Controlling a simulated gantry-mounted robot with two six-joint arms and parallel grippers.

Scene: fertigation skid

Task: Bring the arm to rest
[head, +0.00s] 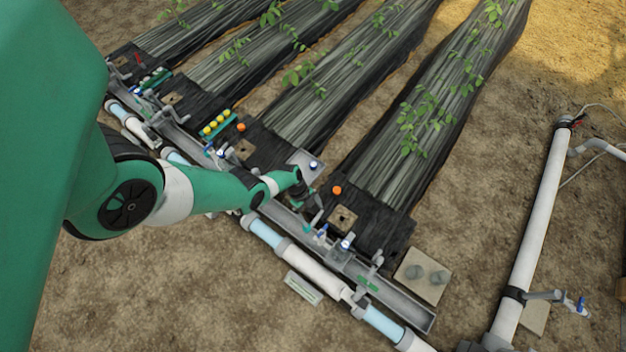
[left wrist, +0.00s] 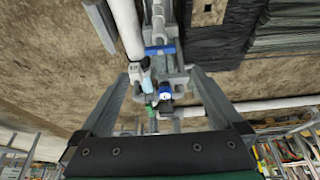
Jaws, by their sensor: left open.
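My left arm (head: 215,190) is green with dark joints and reaches in from the left over the skid. Its gripper (head: 312,212) hangs over the grey channel, near the small blue-handled fittings. In the left wrist view the two grey fingers of the left gripper (left wrist: 160,92) stand wide apart with nothing held. I cannot tell from the views whether a finger touches any fitting. My right gripper is not in view.
The grey channel (head: 405,300) and a white and light blue pipe (head: 310,268) run diagonally below the arm. Rows of black film with plants (head: 440,115) lie behind. A green rack of yellow caps (head: 217,124) sits further left. A white pipe (head: 540,200) stands at right. Bare soil lies in front.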

